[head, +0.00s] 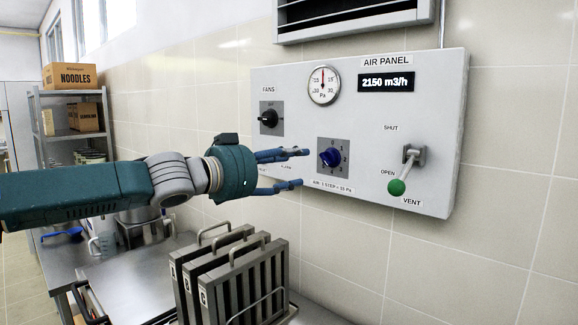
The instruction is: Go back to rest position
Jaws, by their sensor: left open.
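My left gripper (298,168) reaches in from the left toward the air panel (295,102) on the tiled wall. Its two blue fingers are apart, with nothing seen between them. The fingertips are just left of the blue knob (329,157); whether they touch anything there I cannot tell. The panel also has a black fans knob (268,118), a round gauge (323,85) with its needle near the top middle, and a display (386,83) reading 2150 m3/h. The vent lever's green ball (396,187) points down, near the OPEN label. My right gripper is not in view.
Below my left arm, several metal filter frames (236,279) stand upright on a steel counter (130,283). Pots and a blue-handled utensil (62,235) are farther back. A shelf (36,125) with a noodles box (69,76) stands at the far left. A louvred vent (350,18) is above the panel.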

